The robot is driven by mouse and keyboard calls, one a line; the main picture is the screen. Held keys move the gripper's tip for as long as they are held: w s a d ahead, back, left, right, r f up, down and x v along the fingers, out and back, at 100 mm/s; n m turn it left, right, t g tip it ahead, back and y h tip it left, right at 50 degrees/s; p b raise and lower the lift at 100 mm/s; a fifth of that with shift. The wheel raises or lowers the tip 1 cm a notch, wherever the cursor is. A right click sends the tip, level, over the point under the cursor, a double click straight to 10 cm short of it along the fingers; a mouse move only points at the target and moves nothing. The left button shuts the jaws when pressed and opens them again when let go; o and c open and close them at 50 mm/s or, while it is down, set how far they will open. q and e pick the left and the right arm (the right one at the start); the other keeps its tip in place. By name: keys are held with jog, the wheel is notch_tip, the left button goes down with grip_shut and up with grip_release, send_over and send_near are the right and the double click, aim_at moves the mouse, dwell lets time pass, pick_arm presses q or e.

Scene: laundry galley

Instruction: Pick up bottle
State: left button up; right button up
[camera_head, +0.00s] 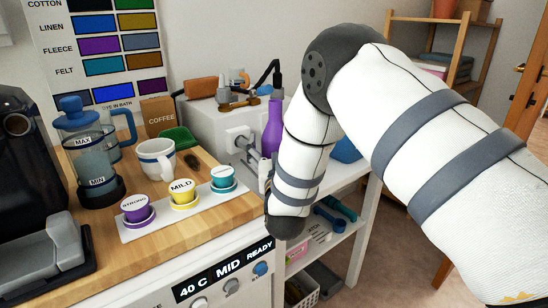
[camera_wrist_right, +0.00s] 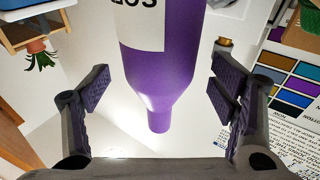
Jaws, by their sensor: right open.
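The purple bottle (camera_head: 272,128) stands upright behind my right gripper (camera_head: 253,157) in the head view, its lower part hidden by the gripper and arm. In the right wrist view the bottle (camera_wrist_right: 160,62), with a white label bearing dark letters, lies between the two spread fingers of my right gripper (camera_wrist_right: 158,92). The fingers are open, with a visible gap on each side of the bottle. My left gripper is not in view.
A wooden counter (camera_head: 190,225) holds a white mug (camera_head: 155,158), a blue-lidded press (camera_head: 93,150) and three small labelled cups on a white tray. A white basin (camera_head: 205,125) stands behind. A lower shelf holds several items.

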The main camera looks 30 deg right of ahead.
jog(key=x, duration=0.2)
jog(key=shift+w+d, duration=0.15)
jog(key=shift+w, duration=0.2)
jog(key=c, duration=1.3)
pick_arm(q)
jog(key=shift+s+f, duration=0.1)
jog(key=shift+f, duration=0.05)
pick_arm(e)
jog(key=shift+r, duration=0.1)
